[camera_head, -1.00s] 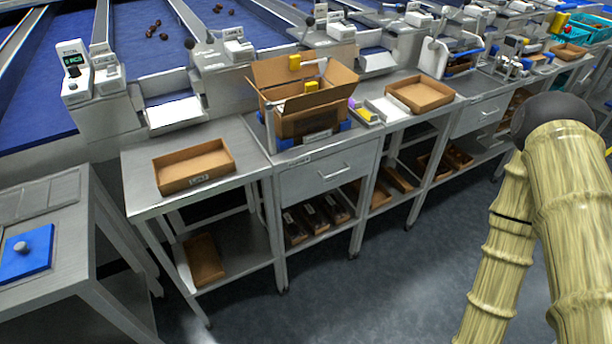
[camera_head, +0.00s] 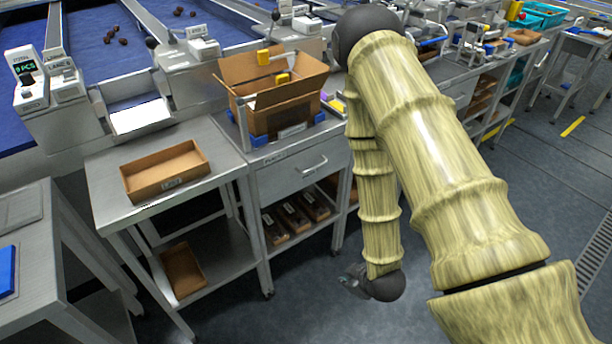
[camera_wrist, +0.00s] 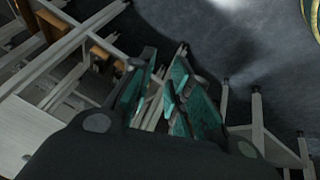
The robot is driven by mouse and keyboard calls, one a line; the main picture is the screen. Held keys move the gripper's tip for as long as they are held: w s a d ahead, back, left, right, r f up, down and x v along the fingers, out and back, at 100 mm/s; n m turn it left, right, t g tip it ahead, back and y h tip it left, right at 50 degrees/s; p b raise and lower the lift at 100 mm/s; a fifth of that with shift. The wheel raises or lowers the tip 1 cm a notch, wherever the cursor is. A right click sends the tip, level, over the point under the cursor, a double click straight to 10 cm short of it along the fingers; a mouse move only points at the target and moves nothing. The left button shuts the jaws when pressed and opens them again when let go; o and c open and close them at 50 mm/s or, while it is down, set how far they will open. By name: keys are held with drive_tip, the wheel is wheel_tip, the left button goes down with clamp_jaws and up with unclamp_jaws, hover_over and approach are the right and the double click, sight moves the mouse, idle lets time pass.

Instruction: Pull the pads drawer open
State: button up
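A closed grey drawer (camera_head: 280,178) sits under the worktop that carries an open cardboard box. Its bar handle (camera_head: 313,167) is on the front face, and a small label above it is too small to read surely. My gripper (camera_head: 350,283) hangs low over the floor, in front of and below the drawer, to the right of it, apart from the handle. In the wrist view my gripper (camera_wrist: 166,72) shows two teal fingers spread apart with nothing held between them. The handle cannot be made out in the wrist view.
The open cardboard box (camera_head: 262,92) stands above the drawer. A shallow cardboard tray (camera_head: 140,195) lies on the table to the left. Several dark boxes (camera_head: 292,218) sit on the shelf below. Floor (camera_head: 310,310) in front is clear.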

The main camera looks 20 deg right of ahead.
drive_tip(key=w+r+n+t+y+b, duration=0.25)
drive_tip(key=w+r+n+t, duration=0.4)
drive_tip(key=w, duration=0.65)
drive_tip(key=n+t+y+b, duration=0.2)
drive_tip(key=n, duration=0.6)
approach(312, 168)
drive_tip(key=x, duration=1)
drive_tip(key=shift+f, duration=0.25)
